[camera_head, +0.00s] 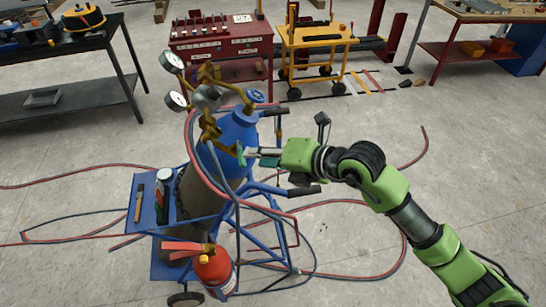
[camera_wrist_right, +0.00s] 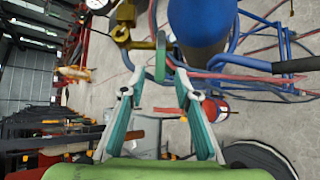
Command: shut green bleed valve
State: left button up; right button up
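The green bleed valve handle (camera_head: 241,156) is small and sits on the brass regulator fitting (camera_head: 209,127) in front of the blue gas cylinder (camera_head: 237,130). In the right wrist view the green handle (camera_wrist_right: 161,57) shows nearly edge-on, just beyond and between my fingertips. My right gripper (camera_head: 257,155) reaches in from the right, close to the handle. In the wrist view my right gripper (camera_wrist_right: 160,76) has its two fingers apart, with a gap on each side; I cannot tell if either touches the handle. My left gripper is not in view.
The blue cart (camera_head: 159,240) carries the cylinders, with hoses looped around it. Two pressure gauges (camera_head: 173,62) stand at the regulator's left. A fire extinguisher (camera_head: 214,270) is at the cart's front. A dark cart handle (camera_head: 303,191) lies just below my right gripper. The floor at right is mostly open.

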jog(key=shift+v, duration=2.25)
